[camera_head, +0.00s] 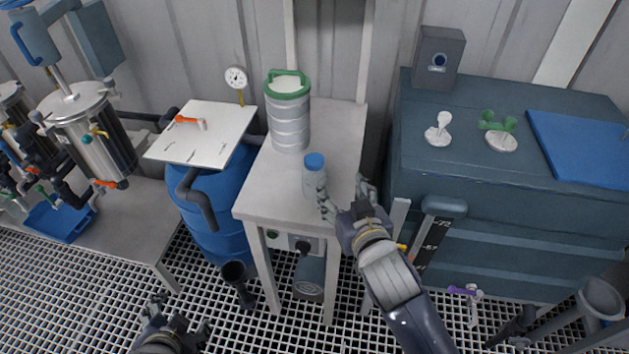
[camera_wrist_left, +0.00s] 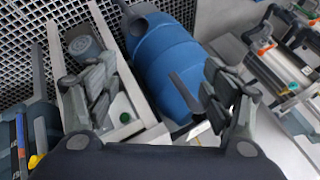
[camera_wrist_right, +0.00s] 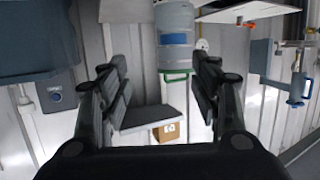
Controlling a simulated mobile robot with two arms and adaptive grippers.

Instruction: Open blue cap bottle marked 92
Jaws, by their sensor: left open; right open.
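A translucent bottle (camera_head: 315,184) with a blue cap (camera_head: 314,160) stands upright on a white stand (camera_head: 262,205). The cap is on it, and no number is readable. My right gripper (camera_head: 345,198) is open just to the right of the bottle; its near finger overlaps the bottle's lower side in the head view. I cannot tell whether they touch. In the right wrist view the open fingers (camera_wrist_right: 163,85) have nothing between them; a blue patch there lies in front of or on the steel canister (camera_wrist_right: 176,18). My left gripper (camera_head: 178,318) is open and empty, low at the left.
The steel canister with a green rim (camera_head: 289,125) stands behind the bottle on the same stand. A blue barrel (camera_head: 218,192) with a white lid board (camera_head: 203,132) is to the left. A large dark tank (camera_head: 500,205) is to the right.

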